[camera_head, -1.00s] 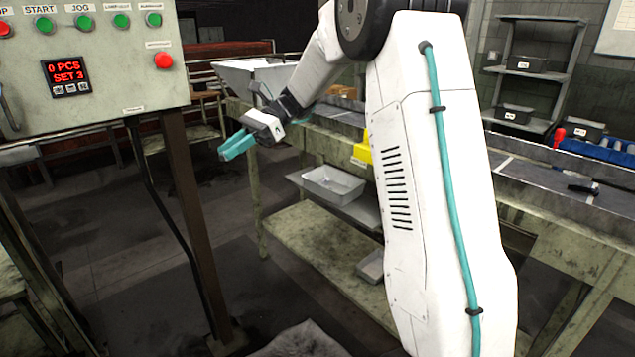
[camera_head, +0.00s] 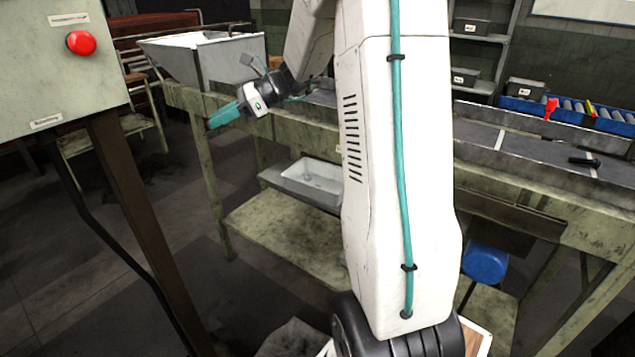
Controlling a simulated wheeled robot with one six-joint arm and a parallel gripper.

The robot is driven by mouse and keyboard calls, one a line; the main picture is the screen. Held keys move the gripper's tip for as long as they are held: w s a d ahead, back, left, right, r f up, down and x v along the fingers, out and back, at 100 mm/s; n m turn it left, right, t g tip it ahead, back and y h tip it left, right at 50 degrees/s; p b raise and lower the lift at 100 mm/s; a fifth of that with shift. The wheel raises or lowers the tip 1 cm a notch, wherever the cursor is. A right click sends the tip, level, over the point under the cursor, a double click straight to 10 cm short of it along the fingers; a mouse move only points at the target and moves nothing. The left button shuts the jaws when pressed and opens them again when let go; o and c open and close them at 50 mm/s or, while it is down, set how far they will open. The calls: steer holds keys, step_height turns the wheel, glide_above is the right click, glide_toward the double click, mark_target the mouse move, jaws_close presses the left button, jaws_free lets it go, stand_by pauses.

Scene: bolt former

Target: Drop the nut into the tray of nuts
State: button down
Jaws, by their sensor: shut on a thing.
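My gripper (camera_head: 223,116) has teal fingers and points to the left, in front of the left end of the workbench. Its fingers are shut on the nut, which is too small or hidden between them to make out. A grey metal tray (camera_head: 310,180) sits on a ledge under the bench, below and right of my gripper. I cannot tell whether it holds nuts, and no tray of nuts can be made out for sure.
A control panel (camera_head: 60,75) with a red button stands at the left on a brown post (camera_head: 140,220). A grey hopper (camera_head: 200,62) is behind my gripper. A blue round stool (camera_head: 485,262) stands below.

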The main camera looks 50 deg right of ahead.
steer(key=s+d+f+m+t+h, duration=0.3)
steer(key=s+d+m+h, duration=0.3)
steer(key=s+d, duration=0.35)
steer(key=s+d+f+m+t+h, duration=0.35)
steer(key=s+d+m+h, duration=0.35)
steer(key=d, duration=0.4)
steer(key=shift+n+y, duration=0.7)
steer(key=shift+s+f, duration=0.15)
steer(key=shift+f, duration=1.25)
steer(key=shift+s+f, duration=0.15)
steer(key=shift+f, duration=1.2)
steer(key=c, duration=1.2)
jaws_free()
steer(key=v, duration=0.7)
steer(key=shift+s+r, duration=0.2)
steer(key=shift+s, duration=0.15)
